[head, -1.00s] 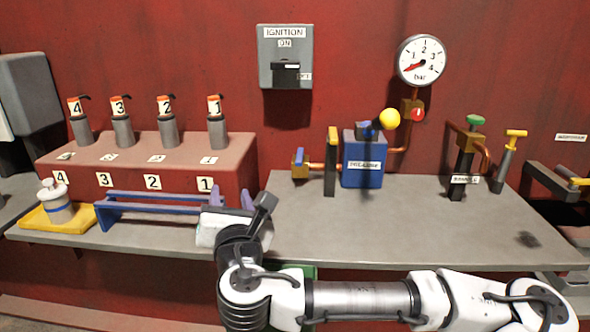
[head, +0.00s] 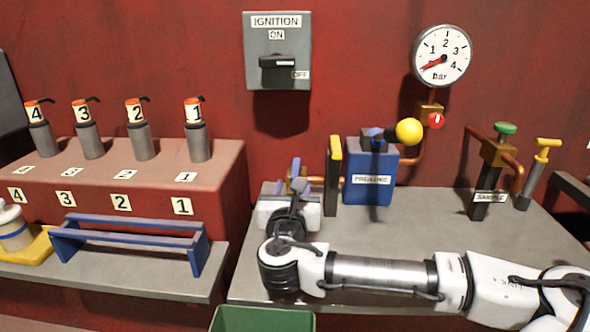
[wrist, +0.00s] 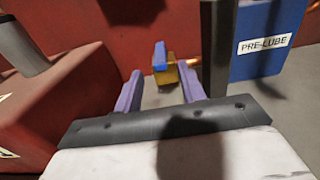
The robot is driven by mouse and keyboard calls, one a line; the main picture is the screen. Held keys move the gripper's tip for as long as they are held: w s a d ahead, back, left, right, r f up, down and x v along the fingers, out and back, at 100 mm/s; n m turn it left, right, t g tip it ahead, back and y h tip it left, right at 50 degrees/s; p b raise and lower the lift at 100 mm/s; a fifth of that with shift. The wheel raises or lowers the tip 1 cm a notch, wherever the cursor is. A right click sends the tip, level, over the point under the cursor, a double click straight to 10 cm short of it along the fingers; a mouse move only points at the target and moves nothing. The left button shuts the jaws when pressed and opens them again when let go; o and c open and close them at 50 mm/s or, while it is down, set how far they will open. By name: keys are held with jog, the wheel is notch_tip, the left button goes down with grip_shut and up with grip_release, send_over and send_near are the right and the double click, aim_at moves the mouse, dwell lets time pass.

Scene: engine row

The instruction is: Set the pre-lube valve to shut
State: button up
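The pre-lube valve is a small brass body (wrist: 171,75) with a blue handle (wrist: 159,56), on a copper pipe left of the blue PRE-LUBE box (head: 369,172). In the head view it is partly hidden behind my gripper (head: 293,186). The box also shows in the wrist view (wrist: 264,40). My gripper (wrist: 160,69) is open with its two purple fingers apart. The valve appears beyond the fingertips, between them in the wrist view. No contact with it is visible, and nothing is held.
A black post (head: 333,178) with a yellow edge stands just right of my gripper. A yellow-ball lever (head: 408,132) tops the box. The red block (head: 215,160) and blue rack (head: 130,226) are left. A green container (head: 262,320) sits below. The SAMPLE valve (head: 490,175) is right.

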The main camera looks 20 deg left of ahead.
aim_at(295, 171)
jog(key=x, duration=0.7)
jog(key=shift+w+a+p, duration=0.15)
jog(key=shift+w+p, duration=0.15)
jog(key=shift+w, duration=0.1)
jog(key=shift+c, duration=0.4)
grip_shut()
